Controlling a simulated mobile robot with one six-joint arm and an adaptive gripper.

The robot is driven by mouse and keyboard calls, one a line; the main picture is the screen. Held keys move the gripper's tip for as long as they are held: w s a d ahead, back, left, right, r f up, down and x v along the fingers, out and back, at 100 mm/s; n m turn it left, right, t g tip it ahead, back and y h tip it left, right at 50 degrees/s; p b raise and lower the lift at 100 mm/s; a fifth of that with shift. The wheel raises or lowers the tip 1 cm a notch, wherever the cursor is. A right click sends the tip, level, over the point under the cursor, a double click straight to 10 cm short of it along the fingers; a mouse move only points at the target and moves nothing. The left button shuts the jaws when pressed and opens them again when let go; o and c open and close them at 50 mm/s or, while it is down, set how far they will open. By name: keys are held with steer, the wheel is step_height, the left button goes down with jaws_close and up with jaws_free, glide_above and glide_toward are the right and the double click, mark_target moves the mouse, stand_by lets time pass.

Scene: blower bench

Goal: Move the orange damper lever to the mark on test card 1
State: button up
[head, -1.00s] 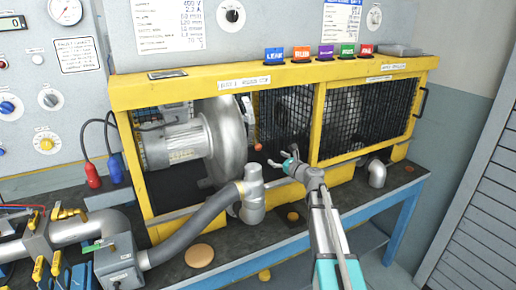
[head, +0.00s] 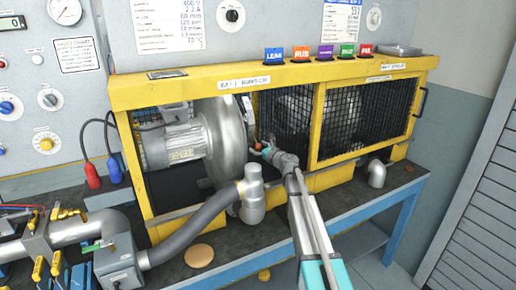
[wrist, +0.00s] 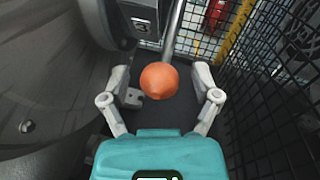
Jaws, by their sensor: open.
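The damper lever is a grey rod (wrist: 173,28) with a round orange knob (wrist: 159,80) at its near end. In the head view the knob (head: 258,146) shows small beside the blower housing, just at my gripper's tip. My gripper (wrist: 160,92) is open, with one finger on each side of the knob. A gap shows on both sides, so it does not grip it. In the head view my gripper (head: 266,151) is inside the open bay of the yellow frame, its fingers hard to make out. I cannot identify test card 1; the posted sheets are too small to read.
The silver blower housing (head: 228,138) is close on the left, and black mesh (wrist: 285,70) is close on the right. Yellow frame posts (head: 317,122) border the opening. A grey hose (head: 200,227) and pipe elbow (head: 253,200) stand in front on the bench.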

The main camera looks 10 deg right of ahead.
stand_by(0.3)
jaws_close()
steer(key=shift+d+r, duration=0.1)
